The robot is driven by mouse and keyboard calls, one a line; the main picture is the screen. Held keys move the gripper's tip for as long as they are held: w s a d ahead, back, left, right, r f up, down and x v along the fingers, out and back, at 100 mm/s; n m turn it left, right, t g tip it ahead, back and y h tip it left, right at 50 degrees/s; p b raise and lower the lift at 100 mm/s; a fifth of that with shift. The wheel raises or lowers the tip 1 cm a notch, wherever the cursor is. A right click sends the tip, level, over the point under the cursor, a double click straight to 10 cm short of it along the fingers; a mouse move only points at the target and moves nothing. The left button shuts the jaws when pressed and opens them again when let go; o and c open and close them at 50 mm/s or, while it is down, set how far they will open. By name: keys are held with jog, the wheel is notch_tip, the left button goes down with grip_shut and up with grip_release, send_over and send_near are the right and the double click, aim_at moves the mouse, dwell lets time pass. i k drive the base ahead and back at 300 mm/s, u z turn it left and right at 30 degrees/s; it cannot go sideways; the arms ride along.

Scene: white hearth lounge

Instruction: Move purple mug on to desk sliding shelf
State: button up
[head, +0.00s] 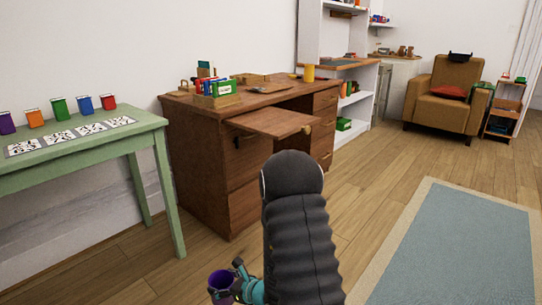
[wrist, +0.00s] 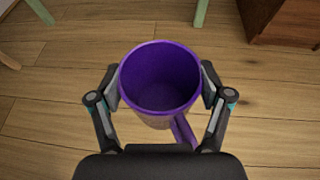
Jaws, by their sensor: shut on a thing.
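The purple mug (wrist: 160,80) is between the fingers of my gripper (wrist: 160,88) in the wrist view, upright with its open top facing the camera. My gripper is shut on it, one finger on each side, and the mug's handle points back toward my wrist. In the head view the mug (head: 222,280) and my gripper (head: 236,283) are low at the bottom, in front of the desk. The brown wooden desk (head: 205,160) stands against the wall. Its sliding shelf (head: 272,122) is pulled out from below the desktop, and its visible top is bare.
A green table (head: 80,145) with several coloured containers and a patterned strip stands left of the desk. The desktop holds a box of books (head: 216,97) and a yellow cup (head: 309,73). A rug (head: 460,245) lies at right. Wooden floor around the desk is clear.

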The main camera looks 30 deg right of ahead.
aim_at(269, 117)
jog(key=k, duration=1.1)
jog(key=u, duration=0.7)
jog(key=i, duration=0.8)
jog(key=u, duration=0.5)
jog(key=i, duration=0.95)
jog(key=z, duration=1.1)
jog(key=i, duration=0.6)
jog(key=z, duration=0.65)
